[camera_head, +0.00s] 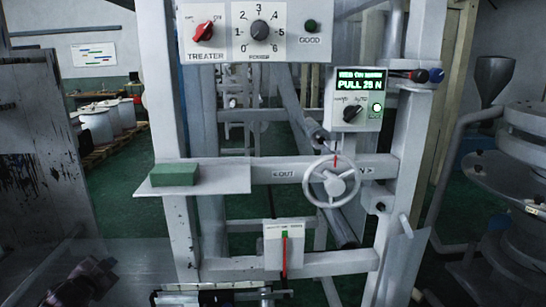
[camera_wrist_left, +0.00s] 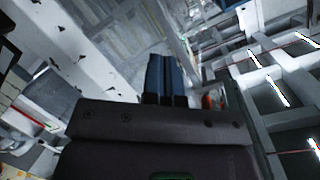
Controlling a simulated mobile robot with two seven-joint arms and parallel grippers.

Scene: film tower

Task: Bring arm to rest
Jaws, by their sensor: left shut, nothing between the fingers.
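My left gripper (camera_head: 98,270) is low at the left edge of the head view, dark and partly cut off by the frame. It is left of the tower frame and apart from the controls. In the left wrist view its two blue fingers (camera_wrist_left: 160,78) are together, with nothing between them. My right gripper is in neither view.
The grey tower frame (camera_head: 182,230) carries a treater panel (camera_head: 260,30), a pull display box (camera_head: 358,95), a handwheel (camera_head: 338,181) and a shelf (camera_head: 225,178) with a green block (camera_head: 174,175). A dark-spotted panel (camera_head: 45,150) stands left. White drums (camera_head: 96,124) stand behind.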

